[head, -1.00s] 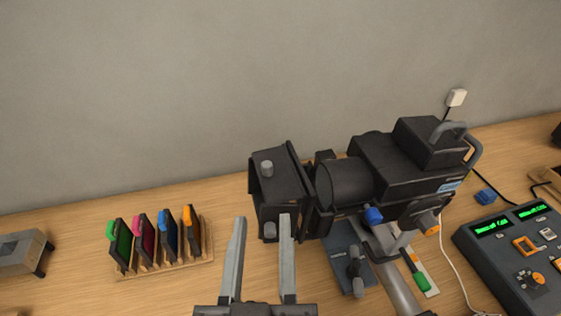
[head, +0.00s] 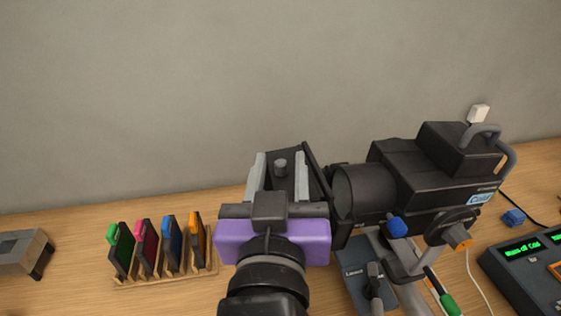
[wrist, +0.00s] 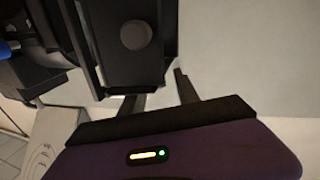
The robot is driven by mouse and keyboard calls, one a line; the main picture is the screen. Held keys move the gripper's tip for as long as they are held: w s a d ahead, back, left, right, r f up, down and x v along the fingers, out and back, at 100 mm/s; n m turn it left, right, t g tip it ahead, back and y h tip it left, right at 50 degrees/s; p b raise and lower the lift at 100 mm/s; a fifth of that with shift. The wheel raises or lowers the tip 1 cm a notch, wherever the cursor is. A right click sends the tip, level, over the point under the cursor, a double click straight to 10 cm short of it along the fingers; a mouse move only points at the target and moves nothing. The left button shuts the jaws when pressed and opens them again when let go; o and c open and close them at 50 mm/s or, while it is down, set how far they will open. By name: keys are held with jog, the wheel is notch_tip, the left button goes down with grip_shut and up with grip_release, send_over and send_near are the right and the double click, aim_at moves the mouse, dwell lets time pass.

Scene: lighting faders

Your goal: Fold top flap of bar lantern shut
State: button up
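The bar lantern (head: 420,165) is a black lamp on a grey stand, its barn-door head (head: 318,170) facing left. Its top flap (head: 284,190) is a dark plate sticking out from the head, with a round grey knob (head: 281,167) on it. In the wrist view the knob (wrist: 136,35) is above my gripper (wrist: 155,88). In the head view my gripper (head: 281,158) is open, with one finger on each side of the knob. Its purple body hides the lower part of the head. I cannot tell whether a finger touches the flap.
A wooden rack (head: 160,278) with several coloured filter frames stands left of my gripper. A grey box (head: 25,252) is at far left. A fader console (head: 525,285) is at right, with a blue block (head: 514,217) behind it. The wall (head: 150,100) is close behind.

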jog(key=shift+w, duration=0.5)
grip_shut()
